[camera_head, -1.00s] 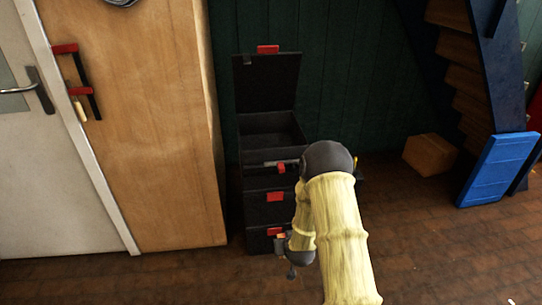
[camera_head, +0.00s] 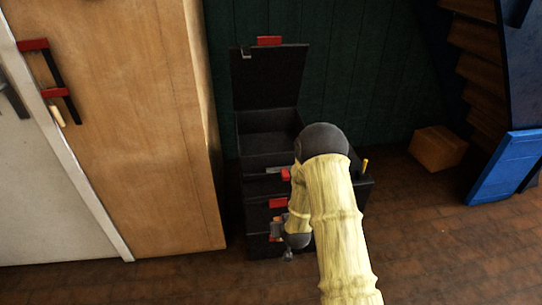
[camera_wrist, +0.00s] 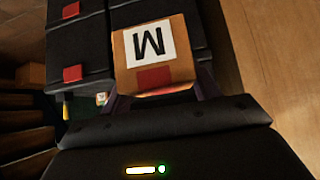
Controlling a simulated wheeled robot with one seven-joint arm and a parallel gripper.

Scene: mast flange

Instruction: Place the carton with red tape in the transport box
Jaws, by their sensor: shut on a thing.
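A brown carton (camera_wrist: 155,62) with a white label bearing a black letter and a red patch of tape fills the middle of the wrist view. My gripper (camera_wrist: 158,96) is shut on it; the fingers are mostly hidden behind the carton. In the head view my gripper (camera_head: 279,232) hangs low in front of the black boxes, and only a little of the carton shows. An open black box (camera_head: 270,162), its lid raised against the green wall, tops the stack, above and behind my gripper. I see only part of its inside, which looks empty.
Closed black boxes with red latches (camera_head: 277,203) form the stack below. A wooden cabinet (camera_head: 160,130) stands close on the left. Another brown carton (camera_head: 437,148) lies on the floor at right, near a blue panel (camera_head: 505,168) and stairs. The front floor is clear.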

